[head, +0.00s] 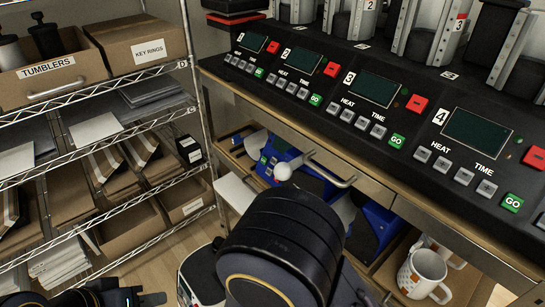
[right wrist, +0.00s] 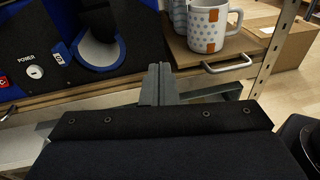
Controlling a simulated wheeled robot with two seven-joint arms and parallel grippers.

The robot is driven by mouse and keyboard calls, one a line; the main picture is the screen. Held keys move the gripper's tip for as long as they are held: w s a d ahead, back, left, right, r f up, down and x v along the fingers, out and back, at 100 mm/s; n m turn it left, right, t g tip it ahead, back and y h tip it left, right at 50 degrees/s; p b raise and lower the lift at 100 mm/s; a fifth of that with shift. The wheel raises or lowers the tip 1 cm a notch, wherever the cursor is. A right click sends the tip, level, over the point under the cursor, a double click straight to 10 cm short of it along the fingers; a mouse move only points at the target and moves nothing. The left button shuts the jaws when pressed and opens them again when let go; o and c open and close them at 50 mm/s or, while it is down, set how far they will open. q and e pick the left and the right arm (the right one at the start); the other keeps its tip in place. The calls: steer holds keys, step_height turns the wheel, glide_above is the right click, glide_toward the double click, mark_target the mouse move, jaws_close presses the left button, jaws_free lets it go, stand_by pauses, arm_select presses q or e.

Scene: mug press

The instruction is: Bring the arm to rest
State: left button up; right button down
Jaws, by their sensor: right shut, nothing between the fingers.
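My right gripper (right wrist: 158,85) shows in the right wrist view with its two grey fingers together and nothing between them. It is in front of the edge of a wooden shelf, apart from the mugs. In the head view my dark right arm fills the lower middle and the right gripper's fingers are not visible. My left gripper (head: 150,299) shows only in part at the bottom left edge of the head view; its jaw opening cannot be made out. A blue and black machine (head: 376,228) is on the lower level, partly behind my right arm.
The control counter (head: 330,105) with numbered panels runs along the right. A wire rack (head: 100,145) with boxes stands at the left. A white mug with orange patches (head: 422,272) stands at the lower right; it shows in the right wrist view (right wrist: 207,28) near a drawer handle (right wrist: 228,64).

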steer(key=s+d+r+m+g+y+p, duration=0.55)
steer(key=d+m+g+y, duration=0.2)
steer(key=m+g, duration=0.4)
step_height(320, 180, up, 14)
steer(key=m+t+y+p, duration=0.5)
steer(key=m+t+y, duration=0.4)
steer(key=m, duration=0.4)
steer(key=shift+d+f+y, duration=0.15)
steer(key=shift+d+y, duration=0.2)
steer(key=shift+y, duration=0.4)
steer(key=shift+m, duration=0.25)
